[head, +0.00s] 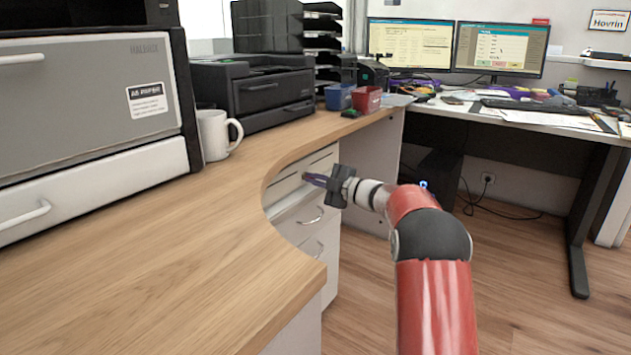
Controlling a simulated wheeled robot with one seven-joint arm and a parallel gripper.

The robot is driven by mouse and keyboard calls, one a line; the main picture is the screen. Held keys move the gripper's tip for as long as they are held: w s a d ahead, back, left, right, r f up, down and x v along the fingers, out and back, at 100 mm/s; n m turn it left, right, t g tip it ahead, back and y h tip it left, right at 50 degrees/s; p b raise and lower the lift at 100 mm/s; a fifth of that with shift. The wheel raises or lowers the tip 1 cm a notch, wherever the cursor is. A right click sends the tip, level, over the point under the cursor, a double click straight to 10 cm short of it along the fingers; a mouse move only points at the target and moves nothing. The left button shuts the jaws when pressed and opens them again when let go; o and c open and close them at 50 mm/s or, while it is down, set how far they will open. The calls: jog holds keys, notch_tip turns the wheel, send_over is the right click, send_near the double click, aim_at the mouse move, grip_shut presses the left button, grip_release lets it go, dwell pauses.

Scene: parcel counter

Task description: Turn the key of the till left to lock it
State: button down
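No till key can be made out in the head view. A white drawer unit (290,222) with curved metal handles stands under the curved counter; I cannot tell whether it is the till. My gripper (308,178) is at the end of my red arm, pointing left in front of the upper part of this unit, just beyond the counter edge. Its fingers are small and dark with a purple tint. I cannot tell whether they are apart, or whether they touch the drawer front or anything there.
The wooden counter (150,265) curves close by on the left. On it stand a large grey machine (85,100), a white mug (215,135), a black printer (265,90) and blue (340,97) and red (367,100) boxes. A desk with two monitors (500,48) is behind. Floor is clear at right.

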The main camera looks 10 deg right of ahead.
jog(key=c, duration=2.1)
grip_release()
jog(key=o, duration=0.5)
jog(key=shift+c, duration=0.2)
jog(key=v, duration=0.7)
jog(key=shift+s+d, duration=0.3)
jog(key=shift+s, duration=0.05)
